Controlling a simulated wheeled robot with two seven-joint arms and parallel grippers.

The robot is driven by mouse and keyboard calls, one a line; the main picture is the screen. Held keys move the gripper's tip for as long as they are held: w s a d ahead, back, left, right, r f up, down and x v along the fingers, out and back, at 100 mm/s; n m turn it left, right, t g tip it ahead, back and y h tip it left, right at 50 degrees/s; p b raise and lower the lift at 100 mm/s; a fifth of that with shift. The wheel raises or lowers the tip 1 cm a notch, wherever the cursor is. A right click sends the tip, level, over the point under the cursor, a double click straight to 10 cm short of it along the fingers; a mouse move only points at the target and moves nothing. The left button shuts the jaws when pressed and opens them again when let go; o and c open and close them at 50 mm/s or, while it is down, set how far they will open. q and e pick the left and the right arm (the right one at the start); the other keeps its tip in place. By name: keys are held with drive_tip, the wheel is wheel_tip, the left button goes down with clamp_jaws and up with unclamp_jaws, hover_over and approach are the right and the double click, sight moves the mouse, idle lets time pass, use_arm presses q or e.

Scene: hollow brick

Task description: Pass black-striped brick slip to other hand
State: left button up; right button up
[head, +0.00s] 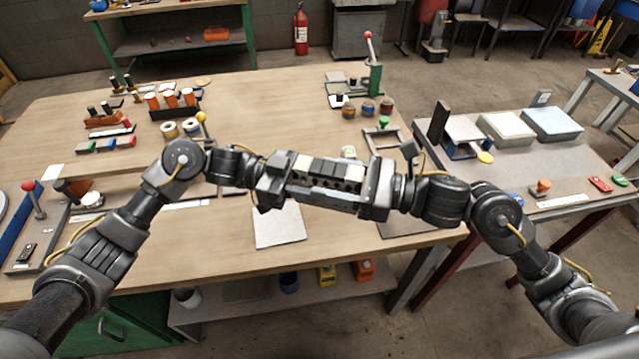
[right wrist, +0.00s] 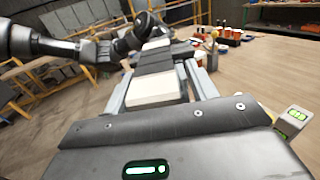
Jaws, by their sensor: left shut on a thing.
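The black-striped brick slip (head: 328,170), cream with black bands, is held level in the air above the workbench, between my two grippers. My left gripper (head: 291,180) is shut on its left end. My right gripper (head: 335,187) reaches in from the right, with its fingers along both sides of the slip's right part. In the right wrist view the slip's cream near end (right wrist: 156,89) lies between the two fingers, with a narrow gap showing at the right finger, so this gripper looks open around it. My left gripper (right wrist: 148,25) shows at the far end there.
A pale square plate (head: 280,226) lies on the wooden workbench (head: 150,250) below the slip. Orange cups (head: 171,98), a green lever press (head: 375,78) and small jars (head: 368,108) stand farther back. A grey side table (head: 560,165) stands at right.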

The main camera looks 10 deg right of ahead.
drive_tip(key=v, duration=1.2)
